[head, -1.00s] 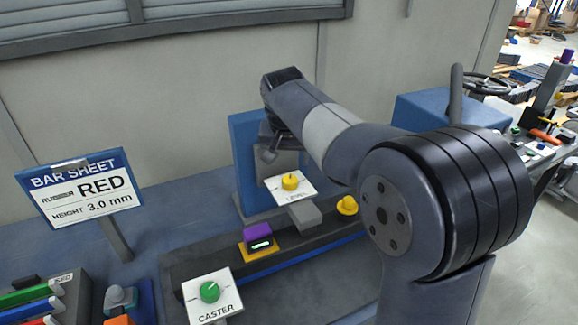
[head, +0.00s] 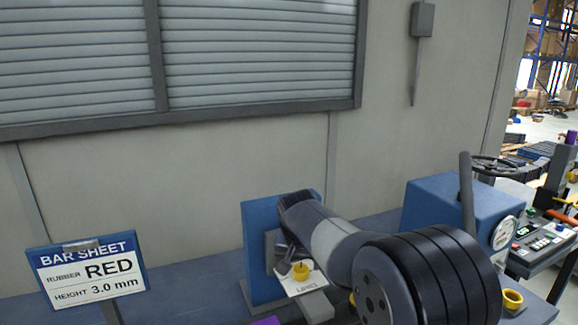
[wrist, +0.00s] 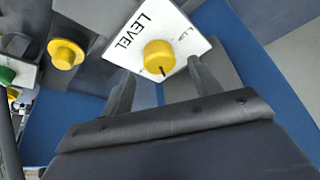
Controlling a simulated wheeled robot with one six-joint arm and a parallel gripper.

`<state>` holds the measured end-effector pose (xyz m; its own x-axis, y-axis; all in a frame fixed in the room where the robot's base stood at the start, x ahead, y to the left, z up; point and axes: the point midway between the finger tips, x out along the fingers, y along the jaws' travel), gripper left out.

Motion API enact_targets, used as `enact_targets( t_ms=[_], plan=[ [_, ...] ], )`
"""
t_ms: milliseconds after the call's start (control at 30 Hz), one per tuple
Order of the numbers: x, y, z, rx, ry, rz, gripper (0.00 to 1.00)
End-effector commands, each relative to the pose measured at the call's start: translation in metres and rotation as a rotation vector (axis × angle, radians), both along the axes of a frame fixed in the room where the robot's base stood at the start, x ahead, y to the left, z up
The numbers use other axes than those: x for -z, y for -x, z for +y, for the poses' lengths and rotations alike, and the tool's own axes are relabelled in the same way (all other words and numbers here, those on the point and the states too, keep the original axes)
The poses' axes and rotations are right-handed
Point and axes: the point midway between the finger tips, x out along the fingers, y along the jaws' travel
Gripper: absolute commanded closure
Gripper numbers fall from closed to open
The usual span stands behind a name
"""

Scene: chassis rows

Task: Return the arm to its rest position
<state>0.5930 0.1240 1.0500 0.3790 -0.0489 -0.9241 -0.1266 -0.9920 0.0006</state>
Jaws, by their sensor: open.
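My gripper (wrist: 158,92) shows in the wrist view with its two fingers apart and nothing between them. The yellow LEVEL knob (wrist: 158,57) on its white plate (wrist: 120,50) lies just beyond the fingertips; I cannot tell the exact gap. In the head view my arm reaches toward the blue upright panel, and the fingers are mostly hidden by the arm. The yellow knob (head: 300,271) shows beside the arm there, on its tilted white plate (head: 291,286).
The blue upright panel (head: 257,240) stands behind my arm. A BAR SHEET sign (head: 88,272) reads rubber RED, height 3.0 mm. A blue box with a gauge (head: 455,213) stands to the right. In the wrist view a yellow button (wrist: 65,54) sits left of the LEVEL plate.

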Motion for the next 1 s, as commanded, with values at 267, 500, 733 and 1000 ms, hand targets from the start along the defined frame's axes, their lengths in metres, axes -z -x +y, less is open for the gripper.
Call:
enact_targets(
  t_ms=[267, 500, 733, 1000],
  plan=[
    [0.026, -0.011, -0.002, -0.030, -0.002, -0.001, 0.41],
    [0.026, -0.011, -0.002, -0.063, 0.000, -0.001, 0.41],
    [0.026, -0.011, -0.002, -0.063, 0.000, -0.001, 0.41],
    [0.026, -0.011, -0.001, -0.011, -0.001, -0.001, 0.41]
  ],
)
